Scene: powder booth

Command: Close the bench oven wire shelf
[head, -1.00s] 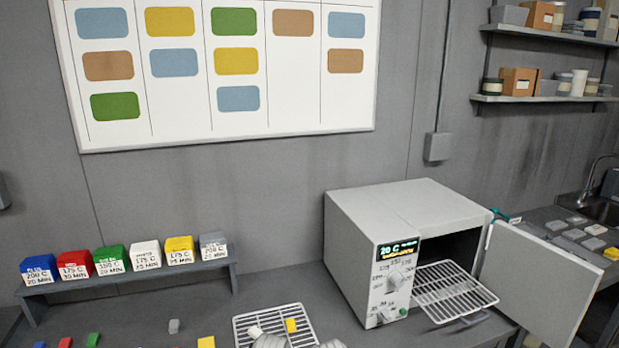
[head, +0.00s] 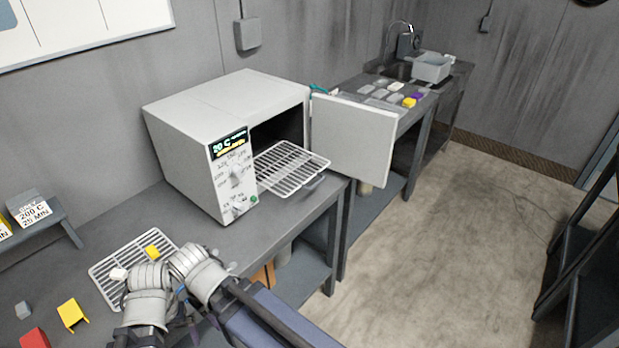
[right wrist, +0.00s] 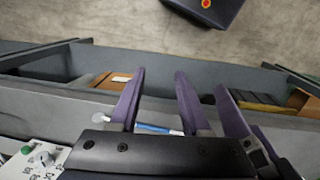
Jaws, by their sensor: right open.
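The bench oven (head: 205,125) is a white box on the bench in the head view. Its door (head: 352,140) stands wide open to the right.
A wire rack (head: 108,275) with a yellow block (head: 153,252) lies left of the oven, partly behind my arms. A yellow part (head: 72,314) lies nearer.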

